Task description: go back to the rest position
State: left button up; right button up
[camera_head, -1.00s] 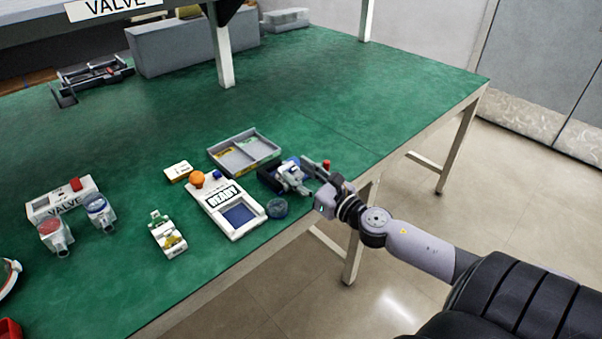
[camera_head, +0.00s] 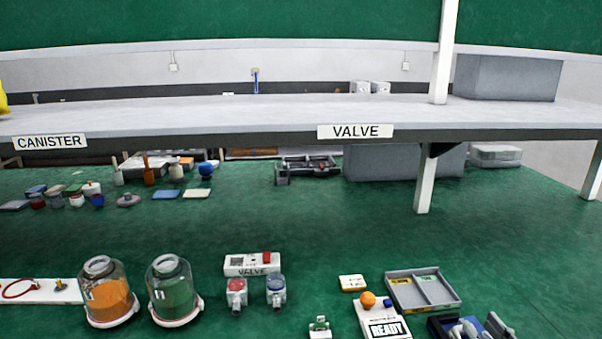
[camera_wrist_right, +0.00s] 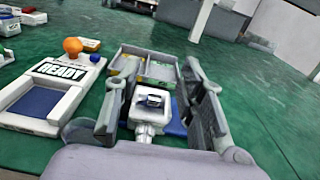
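In the right wrist view my right gripper (camera_wrist_right: 160,100) is open. Its two dark fingers stand apart on either side of a grey-and-white valve-like part (camera_wrist_right: 150,118), with gaps between it and the fingers. A blue piece shows beside that part. In the head view the dark-and-blue holder (camera_head: 439,326) with this part is cut by the bottom edge at the right. My right gripper is hardly told apart from it there. My left gripper is not in view.
A READY device (camera_head: 384,322) with an orange knob and a grey divided tray (camera_head: 453,303) are close to the right gripper. Two canisters (camera_head: 103,295) (camera_head: 174,292) and a VALVE box (camera_head: 251,264) stand left. A shelf (camera_head: 260,112) crosses above the green table (camera_head: 330,220).

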jog(key=s+a+f+m+g+h, duration=0.2)
jog(key=s+f+m+g+h, duration=0.3)
jog(key=m, duration=0.8)
jog(key=s+a+f+m+g+h, duration=0.1)
jog(key=s+a+f+m+g, duration=0.15)
jog(key=s+f+m, duration=0.75)
jog(key=s+a+f+m+g+y, duration=0.2)
jog(key=s+a+m+g+y, duration=0.4)
jog(key=s+a+m, duration=0.6)
notch_tip(320, 180, down, 23)
jog(key=a+g+h+p, duration=0.1)
jog(key=g, duration=0.1)
pick_arm(q)
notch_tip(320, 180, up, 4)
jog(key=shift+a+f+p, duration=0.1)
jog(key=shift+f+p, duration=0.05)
jog(key=shift+p, duration=0.45)
pick_arm(e)
jog(key=s+d+f+g, duration=0.1)
jog(key=s+d+f, duration=0.2)
jog(key=s+f, duration=1.2)
jog(key=s, duration=0.2)
jog(key=shift+s+f+h, duration=0.3)
